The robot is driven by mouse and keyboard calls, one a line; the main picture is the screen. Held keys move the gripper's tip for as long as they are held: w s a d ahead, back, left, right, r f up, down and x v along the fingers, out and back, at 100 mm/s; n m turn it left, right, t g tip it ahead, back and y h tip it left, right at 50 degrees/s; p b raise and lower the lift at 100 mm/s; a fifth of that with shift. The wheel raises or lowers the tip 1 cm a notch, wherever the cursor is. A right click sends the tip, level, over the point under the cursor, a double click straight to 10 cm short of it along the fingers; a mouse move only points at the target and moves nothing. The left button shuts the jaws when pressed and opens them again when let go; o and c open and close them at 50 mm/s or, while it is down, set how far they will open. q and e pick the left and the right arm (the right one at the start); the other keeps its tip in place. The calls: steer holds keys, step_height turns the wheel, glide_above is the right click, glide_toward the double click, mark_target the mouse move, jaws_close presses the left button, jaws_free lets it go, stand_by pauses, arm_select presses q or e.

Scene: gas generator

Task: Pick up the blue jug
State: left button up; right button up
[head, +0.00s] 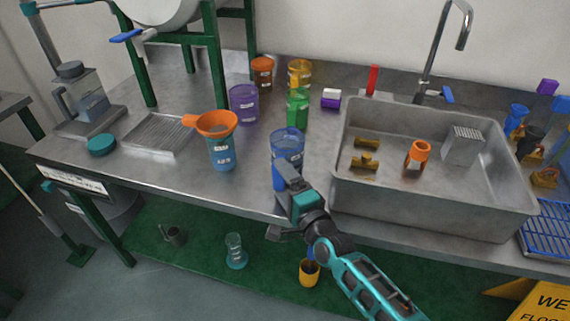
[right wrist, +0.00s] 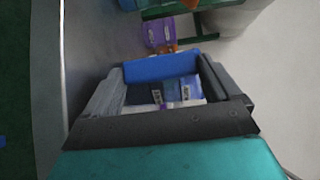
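The blue jug (head: 287,145) is a see-through blue vessel standing upright near the front edge of the steel counter, left of the sink. My right gripper (head: 288,172) is at its front side and hides part of its lower body. In the right wrist view the blue jug (right wrist: 160,68) shows between the widely spread fingers of the right gripper (right wrist: 165,75). Its blue wall spans the gap; whether the fingers touch it I cannot tell. My left gripper is not in view.
A blue cup (head: 222,155) with an orange funnel (head: 216,123) stands left of the jug. Behind are a green bottle (head: 298,110) and a purple cup (head: 244,105). The sink (head: 345,190) is close on the right. The counter's front edge lies just below the jug.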

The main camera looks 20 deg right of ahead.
steer(key=c, duration=0.7)
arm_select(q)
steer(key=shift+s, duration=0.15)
arm_select(e)
steer(key=shift+r, duration=0.1)
steer(key=shift+c, duration=0.8)
